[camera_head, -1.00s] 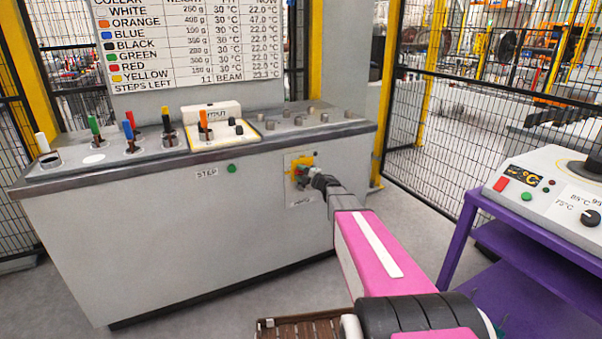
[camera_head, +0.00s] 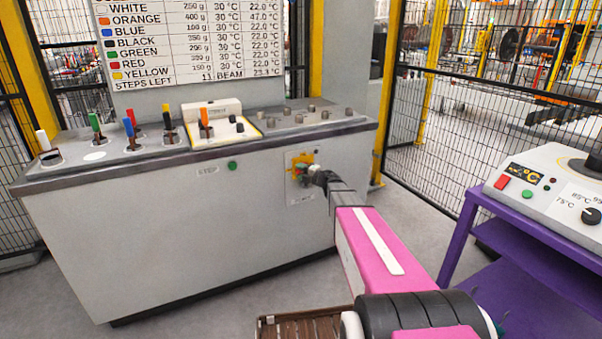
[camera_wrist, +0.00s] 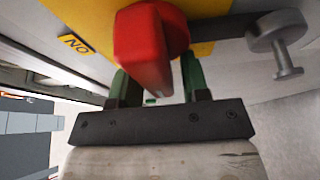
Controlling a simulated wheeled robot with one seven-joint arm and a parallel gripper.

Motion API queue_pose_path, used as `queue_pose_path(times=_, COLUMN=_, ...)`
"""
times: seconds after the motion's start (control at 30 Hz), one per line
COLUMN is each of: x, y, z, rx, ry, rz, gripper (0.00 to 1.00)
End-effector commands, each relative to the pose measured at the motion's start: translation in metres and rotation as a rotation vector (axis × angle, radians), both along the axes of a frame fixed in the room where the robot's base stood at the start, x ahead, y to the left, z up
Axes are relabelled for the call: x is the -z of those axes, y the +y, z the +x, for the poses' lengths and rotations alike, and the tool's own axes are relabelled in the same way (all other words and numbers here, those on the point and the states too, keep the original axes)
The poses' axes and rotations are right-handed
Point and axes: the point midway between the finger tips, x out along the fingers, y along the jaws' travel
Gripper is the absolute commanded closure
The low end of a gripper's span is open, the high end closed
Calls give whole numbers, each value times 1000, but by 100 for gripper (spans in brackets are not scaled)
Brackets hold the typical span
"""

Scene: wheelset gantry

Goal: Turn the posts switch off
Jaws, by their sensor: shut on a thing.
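The posts switch is a red knob (camera_wrist: 150,40) on a yellow plate (camera_wrist: 205,12), with an "ON" label (camera_wrist: 76,44) seen upside down at its left in the wrist view. In the head view the yellow switch plate (camera_head: 300,160) sits on the front face of the grey console, largely hidden by my gripper (camera_head: 318,176). In the wrist view the green fingers of my gripper (camera_wrist: 157,80) stand on either side of the knob's handle and are shut on it.
A metal peg (camera_wrist: 280,45) stands out right of the knob. A green STEP button (camera_head: 233,165) is left of the switch on the grey console (camera_head: 130,240). Coloured levers stand on the console top. A purple table (camera_head: 462,235) with a heater box stands at right.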

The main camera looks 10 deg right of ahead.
Motion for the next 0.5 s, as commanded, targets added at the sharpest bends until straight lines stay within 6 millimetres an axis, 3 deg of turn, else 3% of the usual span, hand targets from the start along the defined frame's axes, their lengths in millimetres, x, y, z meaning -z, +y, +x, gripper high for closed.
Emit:
queue_pose_path(times=0.33, x=1, y=-1, z=-2, rx=-1, ry=0, rz=-3, gripper=51)
queue_pose_path(times=0.5, x=0, y=-11, z=-15, rx=0, ry=-1, rz=-2, gripper=51)
